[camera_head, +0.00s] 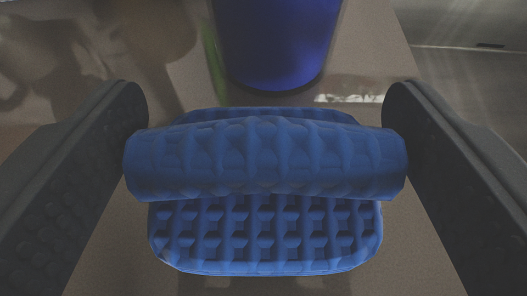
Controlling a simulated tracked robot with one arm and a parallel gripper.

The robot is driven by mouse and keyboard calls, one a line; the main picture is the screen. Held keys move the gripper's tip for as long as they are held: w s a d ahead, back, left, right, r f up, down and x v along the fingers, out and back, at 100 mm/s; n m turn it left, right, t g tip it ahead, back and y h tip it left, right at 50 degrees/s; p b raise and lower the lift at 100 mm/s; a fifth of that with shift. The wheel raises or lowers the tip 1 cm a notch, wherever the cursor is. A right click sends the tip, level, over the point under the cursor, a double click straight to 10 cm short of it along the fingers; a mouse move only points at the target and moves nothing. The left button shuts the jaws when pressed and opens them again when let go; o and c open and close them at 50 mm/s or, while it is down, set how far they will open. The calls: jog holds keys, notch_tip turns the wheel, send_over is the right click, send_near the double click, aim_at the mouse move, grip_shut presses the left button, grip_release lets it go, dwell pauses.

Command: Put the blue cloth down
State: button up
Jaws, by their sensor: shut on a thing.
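The blue cloth (265,235) is a folded, waffle-textured piece with a thick roll across its top. My gripper (265,160) is shut on it, with one dark finger against each end of the roll. A flatter blue part shows below and behind the roll. The cloth is over a tan-grey surface (110,265); I cannot tell whether its lower part touches that surface.
A dark blue round container (275,45) stands just beyond the cloth, its top cut off by the frame. A thin green thing (213,60) shows at its left side. The surface's edge runs at the upper right, with a grey area (470,85) beyond. Shadows fall at upper left.

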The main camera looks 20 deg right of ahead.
jog(key=shift+f, duration=0.45)
jog(key=shift+s+a+f+b, duration=0.1)
jog(key=shift+s+f+b, duration=0.05)
jog(key=shift+f+b, duration=0.4)
jog(key=o, duration=1)
jog(key=shift+f, duration=0.35)
jog(key=shift+s, duration=0.1)
jog(key=shift+a, duration=0.1)
jog(key=shift+r+p, duration=0.65)
jog(key=v, duration=1.1)
jog(key=shift+s+r, duration=0.2)
jog(key=shift+r, duration=0.2)
